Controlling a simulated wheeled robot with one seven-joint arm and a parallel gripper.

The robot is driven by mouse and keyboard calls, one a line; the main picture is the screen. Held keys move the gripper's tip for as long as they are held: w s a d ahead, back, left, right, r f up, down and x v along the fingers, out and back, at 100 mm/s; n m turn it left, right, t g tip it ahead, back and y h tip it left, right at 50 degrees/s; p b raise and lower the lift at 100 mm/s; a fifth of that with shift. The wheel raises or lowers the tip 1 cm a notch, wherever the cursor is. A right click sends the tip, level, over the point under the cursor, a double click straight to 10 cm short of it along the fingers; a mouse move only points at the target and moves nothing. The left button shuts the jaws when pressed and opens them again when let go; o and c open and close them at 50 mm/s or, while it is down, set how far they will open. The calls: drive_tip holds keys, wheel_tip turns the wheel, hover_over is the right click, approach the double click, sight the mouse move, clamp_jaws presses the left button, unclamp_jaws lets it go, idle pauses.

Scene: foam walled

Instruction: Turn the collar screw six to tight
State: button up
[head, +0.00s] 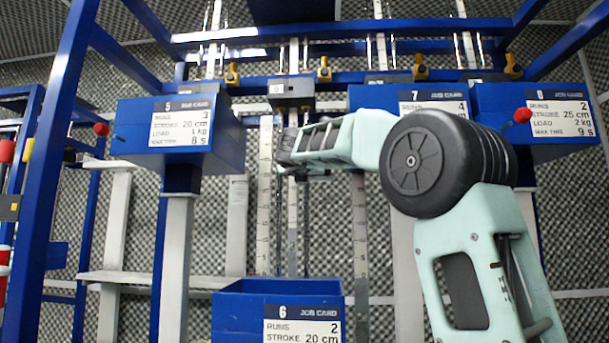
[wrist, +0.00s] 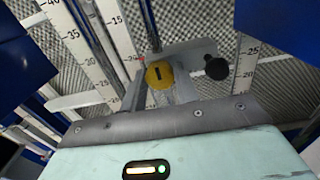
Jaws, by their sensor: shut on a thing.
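The collar screw six (wrist: 160,74) shows in the wrist view as a yellow round knob with a dark slot. It sits against a grey bracket (wrist: 192,52) beside a graduated rail. My gripper (head: 284,152) reaches in from the right in the head view, at the rails above the blue number 6 box (head: 240,312). It is shut on the screw; the fingertips are hard to make out. In the head view my gripper hides the screw. How tight the screw is cannot be seen.
A black ball knob (wrist: 216,68) is close to the right of the screw. Blue boxes 5 (head: 135,135) and 7 (head: 365,97) hang on either side. Graduated white rails (head: 265,200) stand around my gripper. A blue crossbeam (head: 350,78) runs above.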

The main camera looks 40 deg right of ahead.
drive_tip(key=o, duration=1)
drive_tip(key=b+v, duration=0.4)
drive_tip(key=v, duration=1.3)
drive_tip(key=shift+s+a, duration=0.15)
drive_tip(key=shift+s, duration=0.05)
